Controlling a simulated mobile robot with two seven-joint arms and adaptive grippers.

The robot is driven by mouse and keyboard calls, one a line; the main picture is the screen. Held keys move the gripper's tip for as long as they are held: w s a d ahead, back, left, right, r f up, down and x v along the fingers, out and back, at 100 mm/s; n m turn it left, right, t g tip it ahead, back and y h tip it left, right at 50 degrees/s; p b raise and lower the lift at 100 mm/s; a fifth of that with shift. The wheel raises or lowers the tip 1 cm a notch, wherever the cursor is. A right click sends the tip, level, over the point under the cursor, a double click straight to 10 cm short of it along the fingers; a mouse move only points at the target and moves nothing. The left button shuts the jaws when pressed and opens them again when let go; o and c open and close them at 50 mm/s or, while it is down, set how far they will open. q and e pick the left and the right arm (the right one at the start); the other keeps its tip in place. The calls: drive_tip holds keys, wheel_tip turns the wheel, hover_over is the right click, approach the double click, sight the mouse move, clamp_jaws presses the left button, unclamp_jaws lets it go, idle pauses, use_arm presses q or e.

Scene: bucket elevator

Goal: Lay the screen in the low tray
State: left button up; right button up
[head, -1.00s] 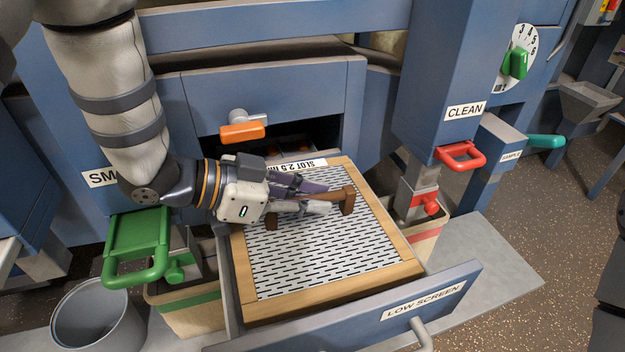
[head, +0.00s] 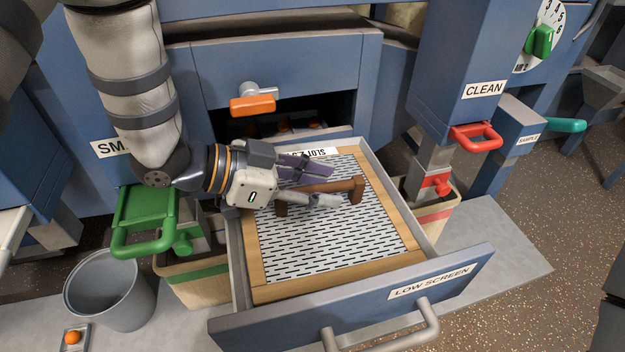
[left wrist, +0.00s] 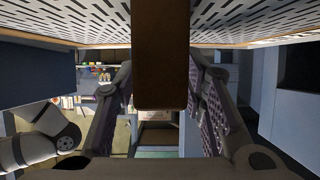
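The screen (head: 340,235), a slotted metal plate in a wooden frame, lies inside the pulled-out low tray (head: 440,287), its frame within the tray walls. It looks flat. Its label reads "SLOT 2.5", partly hidden. A brown handle (head: 335,186) stands on the screen. My left gripper (head: 322,183) is open around the handle, one finger on each side. In the left wrist view the handle (left wrist: 160,55) stands between the spread fingers, with the screen's slotted face (left wrist: 250,20) at the top. My right gripper is not in view.
A dark opening under an orange-handled front (head: 252,104) lies behind the tray. A green handle (head: 145,240) and a grey bucket (head: 108,290) are at left. A red handle (head: 476,137) is at right. Bins stand on both sides of the tray.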

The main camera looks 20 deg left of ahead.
use_arm(q)
drive_tip(key=v, duration=1.2)
drive_tip(key=shift+d, duration=0.1)
